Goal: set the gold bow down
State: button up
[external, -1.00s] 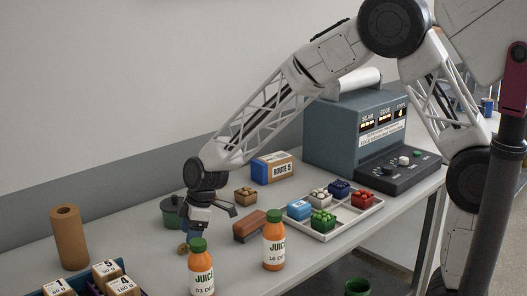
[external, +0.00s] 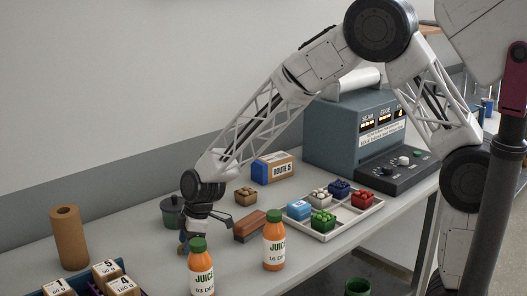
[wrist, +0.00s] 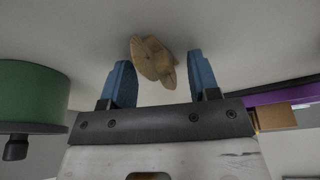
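The gold bow (wrist: 154,60) is a small tan-gold looped piece on the grey table in the wrist view. It lies at and just beyond my fingertips, between their lines. My gripper (wrist: 162,78) has two blue fingers spread apart, with a visible gap between the bow and the right finger. The left finger is close to the bow; I cannot tell whether they touch. In the external view my gripper (external: 184,246) is low at the table, left of the orange juice bottles, and mostly hides the bow.
A dark green pot (external: 172,211) stands just behind my gripper; it is at left in the wrist view (wrist: 30,95). Two juice bottles (external: 201,268) (external: 274,243) stand in front and right.

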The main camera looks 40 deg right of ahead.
jog(key=c, duration=0.9)
jog(key=shift+c, duration=0.3)
jog(key=shift+r, duration=5)
grip_shut()
